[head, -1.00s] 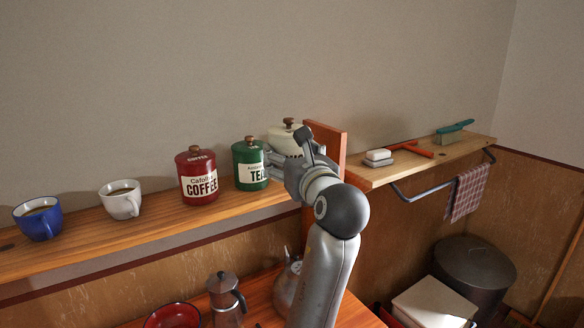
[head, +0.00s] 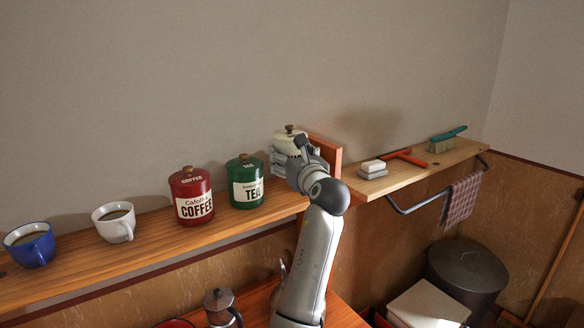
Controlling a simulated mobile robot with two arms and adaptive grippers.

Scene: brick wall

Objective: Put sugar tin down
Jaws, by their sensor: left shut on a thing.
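The sugar tin (head: 286,138) is cream white with a brown knob on its lid. It is at the right end of the long wooden shelf (head: 150,247), beside the orange end board (head: 327,153). My left gripper (head: 287,160) is shut on the tin from the front and hides much of its lower body and label. I cannot tell whether the tin's base touches the shelf. My right gripper is not in view.
A green tea tin (head: 244,182) stands close on the left, then a red coffee tin (head: 190,197), a white cup (head: 114,222) and a blue cup (head: 30,245). A second shelf (head: 411,176) beyond the board holds soap (head: 373,169) and a brush (head: 446,140).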

